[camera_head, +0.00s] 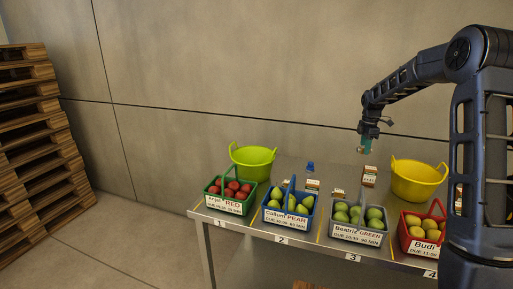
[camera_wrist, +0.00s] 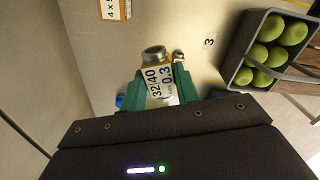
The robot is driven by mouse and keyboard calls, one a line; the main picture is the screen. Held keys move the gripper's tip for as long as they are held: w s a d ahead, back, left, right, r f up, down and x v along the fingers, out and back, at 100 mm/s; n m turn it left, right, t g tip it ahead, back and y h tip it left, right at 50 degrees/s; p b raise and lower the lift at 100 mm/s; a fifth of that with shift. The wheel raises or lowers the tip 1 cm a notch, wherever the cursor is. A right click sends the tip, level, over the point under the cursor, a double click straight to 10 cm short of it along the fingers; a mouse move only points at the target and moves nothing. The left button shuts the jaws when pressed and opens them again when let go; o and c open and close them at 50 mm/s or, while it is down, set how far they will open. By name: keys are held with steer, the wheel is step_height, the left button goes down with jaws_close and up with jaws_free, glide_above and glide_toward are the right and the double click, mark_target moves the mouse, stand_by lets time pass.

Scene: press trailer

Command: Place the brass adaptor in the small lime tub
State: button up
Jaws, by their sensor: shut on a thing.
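My gripper (camera_head: 367,142) hangs above the back part of the metal table, right of its middle. Its green fingers, seen in the wrist view (camera_wrist: 163,92), are shut on a short fitting, the brass adaptor (camera_wrist: 154,54), with a metallic ring end, a yellowish body and a white label reading "32/40" and "0.3". In the head view the held piece is small and its detail cannot be made out. The lime tub (camera_head: 252,166) stands at the table's back left, well left of my gripper; its inside is mostly hidden by its front wall.
A yellow tub (camera_head: 418,184) stands at the back right. Green, blue, grey and red fruit baskets (camera_head: 358,234) line the front edge. Small labelled boxes (camera_head: 370,177) and a blue item (camera_head: 310,167) stand between the tubs. Pallets (camera_head: 35,150) are stacked at left.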

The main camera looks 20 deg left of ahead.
mark_target(257, 172)
steer(key=w+a+n, duration=0.2)
steer(key=a+n, duration=0.6)
steer(key=a, duration=1.9)
steer(key=s+a+n, duration=0.3)
steer(key=s+a, duration=0.1)
steer(key=a, duration=0.7)
steer(key=s+a+n, duration=0.3)
steer(key=a, duration=0.8)
step_height(257, 172, down, 20)
steer(key=shift+s+d+f, duration=0.1)
steer(key=o, duration=1)
steer(key=shift+f, duration=0.1)
step_height(257, 172, up, 12)
steer(key=shift+r, duration=0.15)
